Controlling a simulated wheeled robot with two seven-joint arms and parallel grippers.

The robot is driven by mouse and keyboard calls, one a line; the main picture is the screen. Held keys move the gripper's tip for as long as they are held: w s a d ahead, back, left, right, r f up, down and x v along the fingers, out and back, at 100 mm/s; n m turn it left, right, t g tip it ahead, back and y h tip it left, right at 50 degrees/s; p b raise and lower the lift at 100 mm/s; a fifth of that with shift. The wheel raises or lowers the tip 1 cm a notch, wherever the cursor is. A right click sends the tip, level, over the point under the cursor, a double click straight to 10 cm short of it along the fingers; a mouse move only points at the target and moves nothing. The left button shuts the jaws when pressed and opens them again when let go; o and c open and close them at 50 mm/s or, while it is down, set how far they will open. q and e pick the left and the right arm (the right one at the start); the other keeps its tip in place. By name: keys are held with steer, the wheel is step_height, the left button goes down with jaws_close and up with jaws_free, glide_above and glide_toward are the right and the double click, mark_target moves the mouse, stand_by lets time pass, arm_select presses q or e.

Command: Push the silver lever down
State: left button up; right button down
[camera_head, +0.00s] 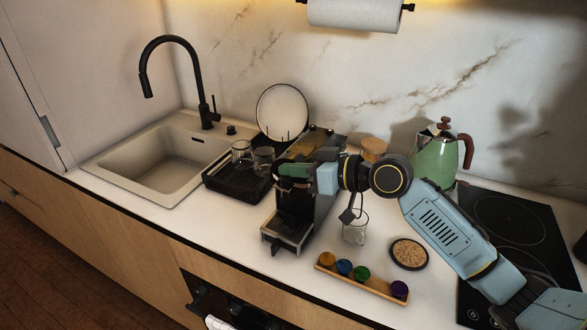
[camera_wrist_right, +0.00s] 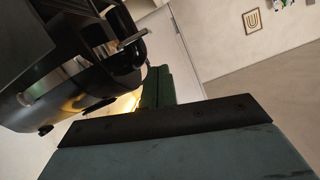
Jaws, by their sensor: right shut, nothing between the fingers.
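The black and silver coffee machine (camera_head: 318,192) stands on the counter between the dish rack and the glass. In the right wrist view its dark body (camera_wrist_right: 85,75) fills the upper left, and a short silver lever (camera_wrist_right: 133,39) sticks out from its side. In the head view I cannot make out the lever; my right arm covers part of the machine. My right gripper (camera_head: 283,170) is shut and empty at the machine's upper front. In the wrist view its green fingers (camera_wrist_right: 157,87) are just below the lever, seemingly apart from it. My left gripper is not in view.
A green moka pot (camera_head: 435,155) stands behind my arm.

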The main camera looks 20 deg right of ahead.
steer(key=shift+r, duration=0.1)
step_height(320, 180, up, 4)
steer(key=p, duration=0.3)
steer(key=shift+p, duration=0.35)
steer(key=b+v, duration=0.2)
steer(key=v, duration=0.8)
steer(key=shift+s+a+b, duration=0.25)
steer(key=shift+b, duration=0.1)
